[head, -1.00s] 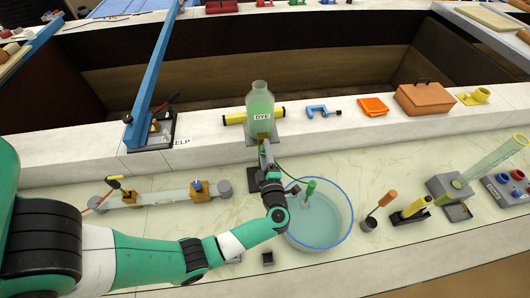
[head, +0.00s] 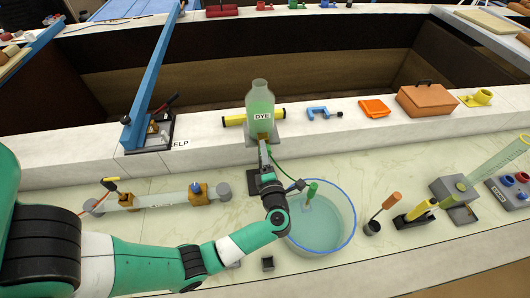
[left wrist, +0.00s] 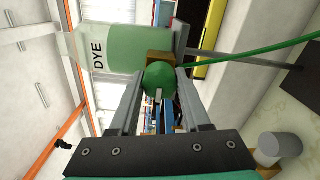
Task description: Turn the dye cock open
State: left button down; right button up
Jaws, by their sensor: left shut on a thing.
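The dye bottle (head: 260,102), pale green and labelled DYE, stands on the ledge behind the bench. In the left wrist view the bottle (left wrist: 130,48) lies sideways, with the brass-coloured body of the cock (left wrist: 158,58) at its outlet. The cock's green round knob (left wrist: 158,78) is between the fingers of my left gripper (left wrist: 160,92), which is shut on it. In the head view my left gripper (head: 264,152) reaches up to the bottle's outlet and hides most of the cock. My right gripper is in neither view.
A round glass tank (head: 335,245) of pale liquid stands right of my left wrist, and a green hose (head: 287,173) runs towards it. A long clear tube (head: 160,200) lies at left. An orange box (head: 425,98) and a blue clamp (head: 318,112) sit on the ledge.

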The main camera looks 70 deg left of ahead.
pick_arm(q)
jog(key=shift+c, duration=1.9)
grip_release()
jog(key=shift+d, duration=0.1)
jog(key=v, duration=1.1)
jog(key=shift+d, duration=0.25)
